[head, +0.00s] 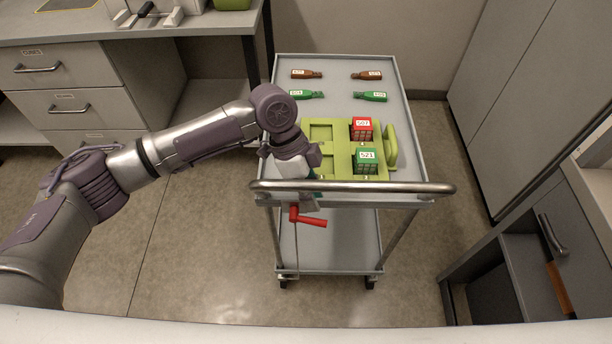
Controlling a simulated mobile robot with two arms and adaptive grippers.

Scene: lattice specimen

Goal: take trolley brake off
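The grey trolley (412,165) stands in the middle of the head view, with a metal push bar (400,187) along its near edge. A red lever (312,220), which looks like the brake handle, sits below the push bar, left of centre, and points right. My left arm reaches in from the left. Its gripper (307,201) is over the near left part of the trolley, by the push bar and just above the red lever. My wrist and the bar partly hide the fingers, so contact and opening cannot be told. My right gripper is not in view.
On the trolley top are a green tray (341,133) with red block (362,130) and green block (366,160), and several brown and green USB-stick-like pieces. A drawer bench (75,70) stands left; cabinets (545,90) stand right. Floor beside the trolley is clear.

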